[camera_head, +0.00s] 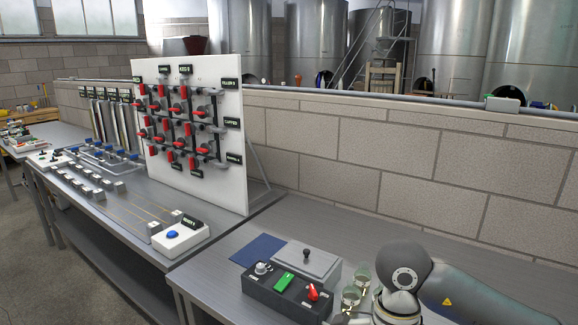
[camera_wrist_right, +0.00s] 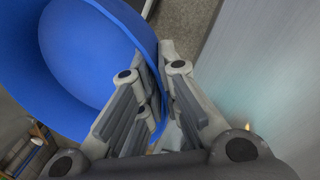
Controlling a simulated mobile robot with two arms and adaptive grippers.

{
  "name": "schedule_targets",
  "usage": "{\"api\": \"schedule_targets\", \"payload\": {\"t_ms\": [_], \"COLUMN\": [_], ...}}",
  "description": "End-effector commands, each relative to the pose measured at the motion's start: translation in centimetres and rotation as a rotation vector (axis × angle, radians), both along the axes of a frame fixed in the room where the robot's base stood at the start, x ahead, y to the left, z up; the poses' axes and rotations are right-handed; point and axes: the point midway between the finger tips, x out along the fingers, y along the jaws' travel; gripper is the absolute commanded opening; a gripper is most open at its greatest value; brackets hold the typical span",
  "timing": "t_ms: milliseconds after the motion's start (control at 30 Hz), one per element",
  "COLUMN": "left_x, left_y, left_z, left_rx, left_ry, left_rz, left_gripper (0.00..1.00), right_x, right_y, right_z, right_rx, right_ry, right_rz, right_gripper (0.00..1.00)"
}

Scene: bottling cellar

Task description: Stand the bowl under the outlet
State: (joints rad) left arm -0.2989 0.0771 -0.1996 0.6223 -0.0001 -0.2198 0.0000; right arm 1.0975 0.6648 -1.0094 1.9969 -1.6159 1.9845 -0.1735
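A deep blue bowl (camera_wrist_right: 85,55) fills the upper left of the right wrist view, tilted to that camera, and its inside looks empty. My right gripper (camera_wrist_right: 160,85) has its grey fingers on both sides of the bowl's rim and appears shut on it. The bowl is not visible in the head view, where only part of an arm of mine shows at the lower right. My left gripper is in neither view. I cannot make out which part is the outlet.
A white panel (camera_head: 221,165) with red-handled valves stands on the long metal table (camera_head: 150,192). A dark control box (camera_head: 277,304) with a green button and red knob sits on the nearer table. Glasses (camera_head: 352,295) stand beside it, close to my arm. A block wall runs behind.

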Motion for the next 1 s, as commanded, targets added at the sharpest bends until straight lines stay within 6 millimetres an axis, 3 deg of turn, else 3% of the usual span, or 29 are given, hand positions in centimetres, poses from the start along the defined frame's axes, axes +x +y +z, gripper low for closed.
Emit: {"api": "schedule_targets", "payload": {"t_ms": [700,1000], "left_x": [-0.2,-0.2], "left_y": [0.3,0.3], "left_z": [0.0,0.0], "left_rx": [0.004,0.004], "left_ry": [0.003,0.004], "left_rz": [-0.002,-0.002], "left_gripper": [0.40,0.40], "right_x": [-1.7,-2.1], "right_y": [-3.3,-4.1], "right_z": [-2.1,-2.6], "right_rx": [-0.002,-0.001], "right_ry": [0.001,-0.001], "right_rz": [1.325,1.662], "right_gripper": [0.00,0.00]}}
